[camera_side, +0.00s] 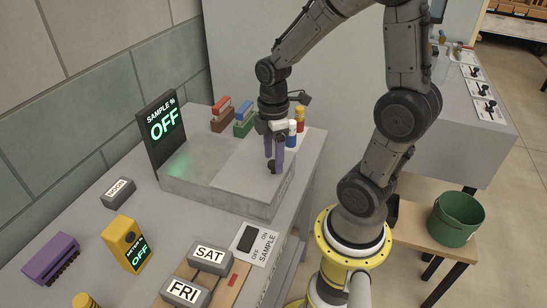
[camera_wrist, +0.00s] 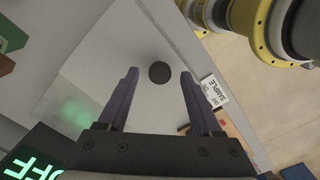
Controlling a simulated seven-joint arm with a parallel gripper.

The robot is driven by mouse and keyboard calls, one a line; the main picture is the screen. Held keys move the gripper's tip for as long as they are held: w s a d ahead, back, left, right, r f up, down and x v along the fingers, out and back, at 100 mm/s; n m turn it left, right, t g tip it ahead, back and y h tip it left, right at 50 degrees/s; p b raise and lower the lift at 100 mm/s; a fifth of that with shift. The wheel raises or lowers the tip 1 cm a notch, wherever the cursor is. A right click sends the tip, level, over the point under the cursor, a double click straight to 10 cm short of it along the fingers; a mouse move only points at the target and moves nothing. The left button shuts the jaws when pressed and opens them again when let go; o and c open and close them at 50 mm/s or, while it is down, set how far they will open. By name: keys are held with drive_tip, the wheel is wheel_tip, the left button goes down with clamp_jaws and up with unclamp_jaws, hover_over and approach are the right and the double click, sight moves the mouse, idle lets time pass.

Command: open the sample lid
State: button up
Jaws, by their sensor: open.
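The sample lid (camera_side: 236,172) is a pale flat panel on top of a grey box (camera_side: 215,200), lying flat. It fills much of the wrist view (camera_wrist: 110,50). A dark round knob (camera_wrist: 159,72) stands on it. My gripper (camera_side: 273,158) points down over the right part of the lid. Its two purple fingers are open, and in the wrist view (camera_wrist: 159,80) the knob appears between the fingertips, with space on both sides. The fingers do not touch it there. In the side view the knob is mostly hidden by the fingers.
A display reading SAMPLE % OFF (camera_side: 163,122) stands behind the box. Red and green bricks (camera_side: 221,108) and small coloured canisters (camera_side: 292,133) stand beyond it. A SAMPLE switch panel (camera_side: 254,243) and SAT and FRI blocks (camera_side: 211,256) lie in front. A green bucket (camera_side: 456,220) is at right.

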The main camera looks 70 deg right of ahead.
drive_tip(key=shift+f, duration=0.45)
clamp_jaws()
idle(1.2)
